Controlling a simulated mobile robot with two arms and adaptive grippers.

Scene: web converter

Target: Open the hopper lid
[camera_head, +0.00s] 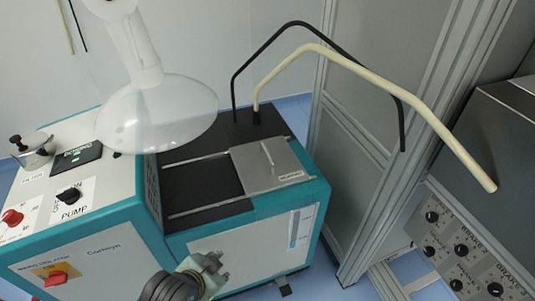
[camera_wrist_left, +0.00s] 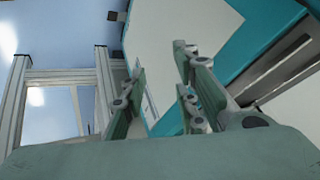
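The hopper lid (camera_head: 270,165) is a flat, square, silver plate with a thin raised handle and a small label. It lies on the black top of the teal-and-white machine, at the right end between two metal rails (camera_head: 205,157). A dark area of the top shows to its left. My left gripper (camera_head: 212,262) is in front of the machine's front panel, below and to the left of the lid, apart from it. In the left wrist view my left gripper (camera_wrist_left: 160,75) has its fingers apart with nothing between them. My right gripper is not in view.
A white hood with a clear dome (camera_head: 165,115) hangs over the machine's left part. A black bent tube (camera_head: 290,28) and a cream one (camera_head: 375,72) arch up behind and right of the lid. Control knobs (camera_head: 70,194) sit at left; a grey cabinet (camera_head: 375,120) stands at right.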

